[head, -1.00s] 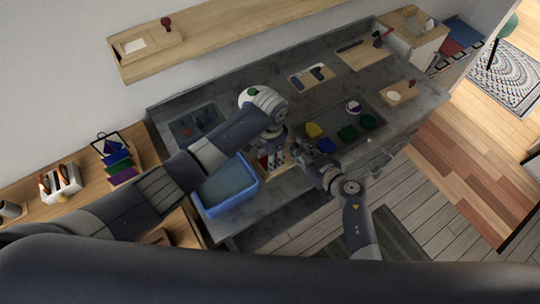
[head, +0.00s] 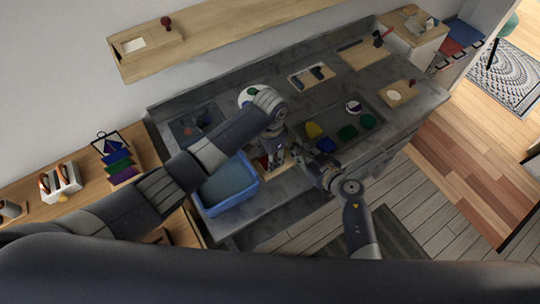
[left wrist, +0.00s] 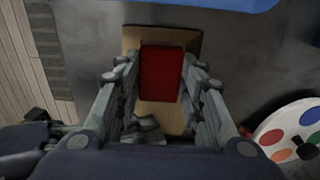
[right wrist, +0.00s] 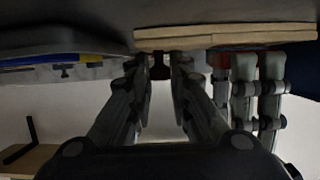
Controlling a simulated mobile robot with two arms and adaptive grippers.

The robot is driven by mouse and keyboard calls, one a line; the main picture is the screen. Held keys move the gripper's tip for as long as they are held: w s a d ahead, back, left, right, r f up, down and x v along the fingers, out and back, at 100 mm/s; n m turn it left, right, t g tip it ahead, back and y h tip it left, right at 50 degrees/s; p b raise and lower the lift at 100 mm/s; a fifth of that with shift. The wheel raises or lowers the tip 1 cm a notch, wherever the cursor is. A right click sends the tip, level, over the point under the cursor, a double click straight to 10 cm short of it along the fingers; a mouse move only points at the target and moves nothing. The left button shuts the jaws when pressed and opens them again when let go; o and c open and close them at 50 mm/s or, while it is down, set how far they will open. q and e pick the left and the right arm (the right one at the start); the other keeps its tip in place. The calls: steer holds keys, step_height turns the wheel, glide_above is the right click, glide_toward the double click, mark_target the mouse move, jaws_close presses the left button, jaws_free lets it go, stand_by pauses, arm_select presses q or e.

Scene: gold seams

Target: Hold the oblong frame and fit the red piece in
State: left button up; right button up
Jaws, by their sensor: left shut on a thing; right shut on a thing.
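The tan oblong frame (left wrist: 190,42) lies on the grey counter in the left wrist view. The red piece (left wrist: 160,73) is over its middle, between the fingers of my left gripper (left wrist: 160,78), which is shut on it. In the right wrist view the red piece (right wrist: 220,58) shows against the face of the frame (right wrist: 230,36); how deep it sits I cannot tell. My right gripper (right wrist: 160,72) is shut on a dark knob at the frame. In the head view my left gripper (head: 277,155) and right gripper (head: 302,158) are close together, hiding much of the frame.
A blue tub (head: 240,201) stands just left of the frame. A round white palette (left wrist: 292,128) is near my left gripper. A sunken tray with yellow, blue and green pieces (head: 347,132) lies to the right. The counter's front strip (head: 285,200) is clear.

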arm_select(q)
steer(key=shift+f, duration=0.4)
stand_by(0.7)
steer(key=o, duration=1.2)
steer(key=shift+r, duration=0.15)
steer(key=shift+r, duration=3.4)
arm_select(e)
steer(key=o, duration=0.9)
steer(key=shift+c, duration=0.2)
